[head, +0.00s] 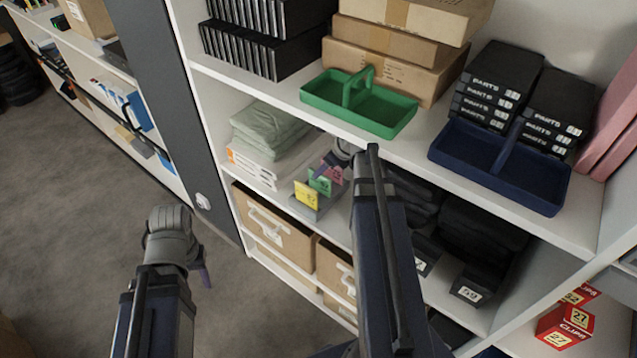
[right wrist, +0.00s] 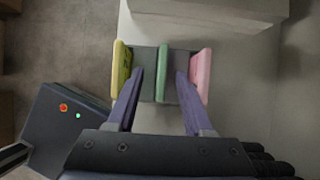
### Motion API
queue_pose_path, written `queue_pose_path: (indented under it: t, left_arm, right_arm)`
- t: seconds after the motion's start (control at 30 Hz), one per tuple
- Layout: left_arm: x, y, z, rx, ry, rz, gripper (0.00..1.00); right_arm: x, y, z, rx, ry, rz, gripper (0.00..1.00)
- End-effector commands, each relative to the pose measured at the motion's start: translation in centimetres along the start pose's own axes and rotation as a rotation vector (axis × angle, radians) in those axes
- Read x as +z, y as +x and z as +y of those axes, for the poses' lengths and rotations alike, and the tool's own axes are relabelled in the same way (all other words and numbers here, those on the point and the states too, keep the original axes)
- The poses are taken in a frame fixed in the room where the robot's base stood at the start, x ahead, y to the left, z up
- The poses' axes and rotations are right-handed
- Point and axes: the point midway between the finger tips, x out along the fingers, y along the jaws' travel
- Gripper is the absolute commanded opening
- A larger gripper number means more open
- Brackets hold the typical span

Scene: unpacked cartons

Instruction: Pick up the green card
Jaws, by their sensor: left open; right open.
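The green card (head: 320,183) stands upright in a grey holder (head: 316,210) on the middle shelf, between a yellow card (head: 306,196) and a pink card (head: 333,172). In the right wrist view the green card (right wrist: 163,75) is between the two fingers of my right gripper (right wrist: 160,82), which is open. One finger is in the gap beside the yellow card (right wrist: 121,70), the other in the gap beside the pink card (right wrist: 201,75). Both fingers look apart from the green card. My left gripper (head: 204,272) is open and empty, over the floor in front of the shelves.
Brown boxes (head: 270,228) stand below. The floor (head: 90,180) at left is clear.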

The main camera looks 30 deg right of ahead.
Motion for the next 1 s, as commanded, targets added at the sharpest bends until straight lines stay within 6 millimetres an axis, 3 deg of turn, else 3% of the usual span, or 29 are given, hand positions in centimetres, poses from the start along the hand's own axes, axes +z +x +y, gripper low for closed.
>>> queue_pose_path:
  t: [0.2, 0.53, 0.83, 1.0]
  left_arm:
    - [-0.1, 2.1, 0.2, 0.000, 0.000, 0.000, 0.50]
    - [-0.2, 2.9, 0.3, 0.000, 0.000, 0.000, 0.50]
    - [-0.4, 6.3, 0.6, 0.000, 0.001, 0.000, 0.50]
    - [-0.4, 7.0, 0.7, 0.000, 0.001, 0.000, 0.50]
  right_arm:
    - [-0.2, 2.3, -0.1, 0.000, -0.001, 0.000, 0.51]
    - [-0.3, 3.2, -0.1, 0.000, -0.002, 0.000, 0.51]
    - [-0.8, 6.9, -0.4, 0.000, -0.002, 0.000, 0.51]
    - [-0.7, 7.7, -0.4, 0.000, -0.001, 0.001, 0.51]
